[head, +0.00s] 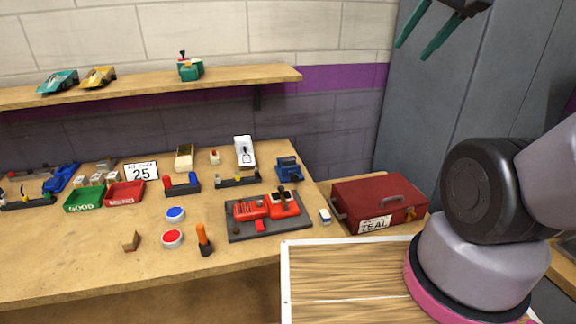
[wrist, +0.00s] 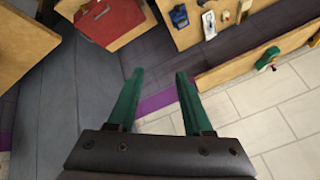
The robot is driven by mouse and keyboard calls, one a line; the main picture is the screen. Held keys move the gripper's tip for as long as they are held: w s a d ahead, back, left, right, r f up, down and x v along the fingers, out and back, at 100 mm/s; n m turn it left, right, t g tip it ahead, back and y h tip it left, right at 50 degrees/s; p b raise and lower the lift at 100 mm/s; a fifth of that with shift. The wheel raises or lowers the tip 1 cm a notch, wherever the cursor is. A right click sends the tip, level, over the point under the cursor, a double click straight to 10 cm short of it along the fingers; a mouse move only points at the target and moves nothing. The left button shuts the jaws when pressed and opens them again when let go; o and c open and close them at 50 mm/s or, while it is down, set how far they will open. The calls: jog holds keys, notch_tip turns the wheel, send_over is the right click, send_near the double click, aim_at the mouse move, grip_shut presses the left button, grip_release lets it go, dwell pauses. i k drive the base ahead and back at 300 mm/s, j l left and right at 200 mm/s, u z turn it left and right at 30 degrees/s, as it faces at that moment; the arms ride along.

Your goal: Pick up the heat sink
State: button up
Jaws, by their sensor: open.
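I cannot pick out the heat sink with certainty. A red ribbed block (head: 250,209) on a dark grey plate (head: 268,232), towards the right of the workbench, has a finned look and may be it. A second red part (head: 284,205) with a dark knob sits beside it on the plate. My gripper (head: 413,50) is high at the upper right of the head view, in front of the grey cabinet and far from the bench objects. In the wrist view its two green fingers (wrist: 160,72) are spread apart with nothing between them.
A red toolbox (head: 380,203) labelled TEAL stands right of the bench. A blue device (head: 288,168), green bin (head: 84,199) and red bin (head: 125,194) are on the bench (head: 80,250). A wall shelf (head: 140,90) holds toy cars. The bench's front left is clear.

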aim_at(288, 161)
jog(key=j+z, duration=0.2)
jog(key=z, duration=0.25)
jog(key=j+z, duration=0.25)
jog(key=z, duration=0.15)
jog(key=j+z, duration=0.25)
jog(key=z, duration=0.2)
